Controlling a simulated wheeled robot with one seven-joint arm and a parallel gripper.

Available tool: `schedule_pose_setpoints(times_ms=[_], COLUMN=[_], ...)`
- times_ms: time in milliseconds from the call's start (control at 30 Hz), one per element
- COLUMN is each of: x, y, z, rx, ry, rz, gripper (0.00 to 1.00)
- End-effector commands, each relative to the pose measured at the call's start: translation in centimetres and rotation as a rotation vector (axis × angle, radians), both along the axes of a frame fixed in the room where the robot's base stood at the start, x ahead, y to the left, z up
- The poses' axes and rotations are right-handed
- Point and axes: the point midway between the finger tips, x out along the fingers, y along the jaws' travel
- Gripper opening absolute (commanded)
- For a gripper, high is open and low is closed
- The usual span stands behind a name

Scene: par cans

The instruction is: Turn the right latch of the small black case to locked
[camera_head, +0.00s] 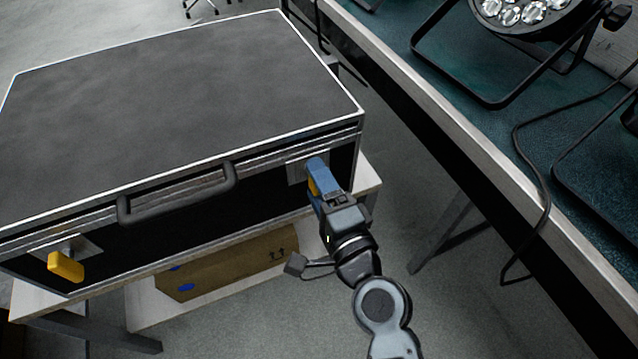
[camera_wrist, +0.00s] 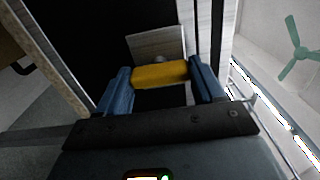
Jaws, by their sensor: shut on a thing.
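The small black case (camera_head: 180,110) stands shut on a light-topped table, with metal-edged lid and a dark handle (camera_head: 178,192) on its front. Its left latch (camera_head: 66,265) has a yellow tab on a metal plate. The right latch (camera_wrist: 160,74) shows in the wrist view as a yellow tab in front of a metal plate (camera_wrist: 156,44). My gripper (camera_head: 316,180) is at the right end of the case front, its blue fingers (camera_wrist: 160,80) shut on the right latch's tab, one at each end. In the head view the fingers hide most of this tab.
A long table (camera_head: 480,130) with a teal top stands to the right, holding par cans (camera_head: 518,12) and a black cable (camera_head: 530,150) that hangs over its edge. A cardboard box (camera_head: 225,265) lies on a shelf below the case. Floor shows between the tables.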

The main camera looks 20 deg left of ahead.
Motion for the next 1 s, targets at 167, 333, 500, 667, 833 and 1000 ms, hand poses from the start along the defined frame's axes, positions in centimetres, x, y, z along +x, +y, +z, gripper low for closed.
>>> schedule_pose_setpoints(times_ms=[167,333,500,667,833,1000], x=[0.0,0.0,0.0,-0.7,-2.4,-4.1], y=[-0.1,-0.1,0.0,-0.8,-2.7,-4.6], z=[-0.1,-0.1,0.0,-0.2,-0.3,-0.3], rx=[0.001,0.0,0.001,0.0,0.0,0.0], ry=[0.002,0.001,0.001,0.003,0.004,0.004], rz=[-0.002,-0.001,-0.001,-0.002,-0.003,-0.003], gripper=[0.81,0.94,0.94,0.94,0.94,0.94])
